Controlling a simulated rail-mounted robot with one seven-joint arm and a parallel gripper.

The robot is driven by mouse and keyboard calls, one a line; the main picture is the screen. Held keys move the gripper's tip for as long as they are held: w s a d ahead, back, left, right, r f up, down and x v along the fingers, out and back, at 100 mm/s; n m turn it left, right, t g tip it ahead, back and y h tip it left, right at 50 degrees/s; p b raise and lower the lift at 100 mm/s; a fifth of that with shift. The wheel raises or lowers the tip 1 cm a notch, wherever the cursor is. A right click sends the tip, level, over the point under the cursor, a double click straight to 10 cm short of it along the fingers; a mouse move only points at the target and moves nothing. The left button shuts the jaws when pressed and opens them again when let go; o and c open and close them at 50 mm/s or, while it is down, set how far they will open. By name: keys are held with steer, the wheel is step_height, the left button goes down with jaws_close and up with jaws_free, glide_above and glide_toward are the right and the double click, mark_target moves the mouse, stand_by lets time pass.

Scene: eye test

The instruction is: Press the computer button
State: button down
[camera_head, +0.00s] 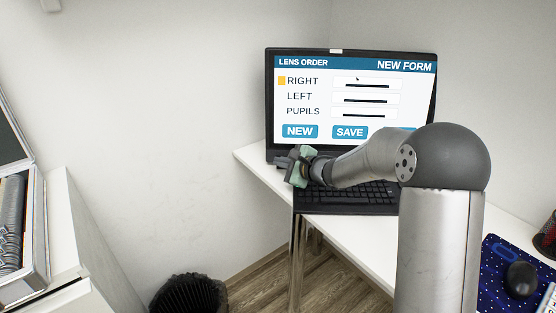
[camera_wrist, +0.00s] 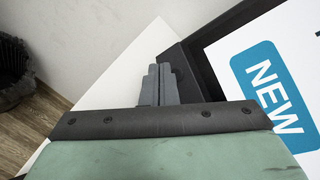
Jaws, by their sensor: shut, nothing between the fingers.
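The computer (camera_head: 350,55) is an open black laptop on a white desk. Its screen shows a "LENS ORDER" form with RIGHT, LEFT and PUPILS rows. A blue NEW button (camera_head: 300,131) and a blue SAVE button (camera_head: 350,132) are at the screen's bottom, with a third blue button mostly hidden behind my arm. My gripper (camera_head: 281,160) is at the screen's lower left corner, below the NEW button. In the wrist view its fingers (camera_wrist: 159,84) are together and empty, beside the black screen frame. The NEW button (camera_wrist: 272,85) is to their right there. Whether the fingertips touch the laptop, I cannot tell.
The white desk (camera_head: 350,235) has a black mouse (camera_head: 521,279) on a dark blue mat (camera_head: 492,291) at right. A black bin (camera_head: 190,295) stands on the floor. A case (camera_head: 38,235) sits on a white cabinet at left. The wall is close behind the laptop.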

steer(key=shift+s, duration=0.1)
steer(key=shift+s+r+b, duration=0.25)
steer(key=shift+s+b, duration=0.4)
steer(key=shift+s, duration=0.45)
steer(key=shift+s+r+b, duration=0.2)
steer(key=shift+s+b, duration=0.45)
steer(key=shift+s, duration=0.45)
steer(key=shift+s+r, duration=0.1)
steer(key=shift+s, duration=0.05)
